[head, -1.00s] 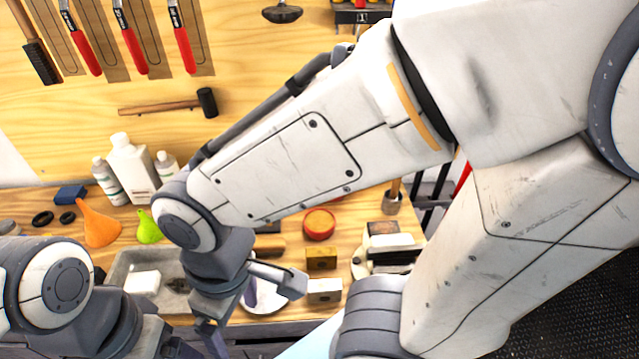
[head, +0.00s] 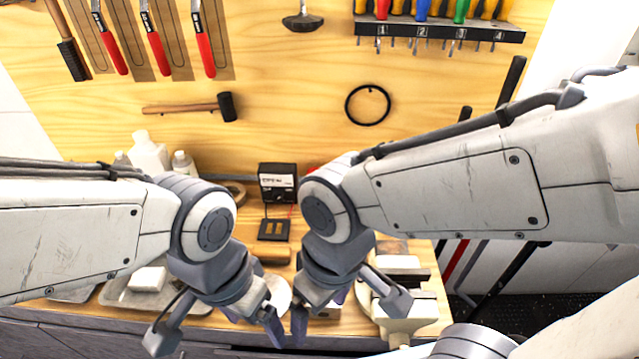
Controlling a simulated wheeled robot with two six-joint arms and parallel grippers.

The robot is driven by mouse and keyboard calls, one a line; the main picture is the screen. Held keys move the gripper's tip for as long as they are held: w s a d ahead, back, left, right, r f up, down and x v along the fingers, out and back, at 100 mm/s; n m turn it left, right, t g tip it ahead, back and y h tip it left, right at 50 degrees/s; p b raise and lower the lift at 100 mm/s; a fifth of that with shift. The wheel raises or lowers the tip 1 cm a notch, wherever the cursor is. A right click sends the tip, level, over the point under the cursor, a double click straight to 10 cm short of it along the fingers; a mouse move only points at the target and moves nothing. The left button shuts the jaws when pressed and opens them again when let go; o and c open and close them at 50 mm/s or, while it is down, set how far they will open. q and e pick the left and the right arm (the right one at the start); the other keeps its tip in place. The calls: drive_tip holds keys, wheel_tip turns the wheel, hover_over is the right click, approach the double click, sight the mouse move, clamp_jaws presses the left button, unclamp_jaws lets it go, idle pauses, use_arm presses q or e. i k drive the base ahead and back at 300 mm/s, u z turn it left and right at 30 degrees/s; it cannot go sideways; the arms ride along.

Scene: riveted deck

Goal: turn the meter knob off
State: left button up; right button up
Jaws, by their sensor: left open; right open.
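The meter (head: 278,184) is a small black box with a pale label strip. It stands upright at the back of the workbench in the head view, between my two wrists. Its knob is too small to make out. My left gripper (head: 216,332) is open near the bench's front edge, in front of and left of the meter. My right gripper (head: 347,314) is open in front of and right of the meter. Neither gripper touches the meter, and my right wrist hides the bench just to its right.
A flat black device (head: 273,229) lies in front of the meter. White bottles (head: 150,155) stand at the back left, and a grey tray (head: 118,297) holds a white block. A vise (head: 405,315) sits at the right front. Tools hang on the wooden backboard (head: 290,80).

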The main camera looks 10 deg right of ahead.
sight(278, 196)
drive_tip(key=z, duration=2.25)
drive_tip(key=k, duration=0.8)
drive_tip(key=u, duration=2.9)
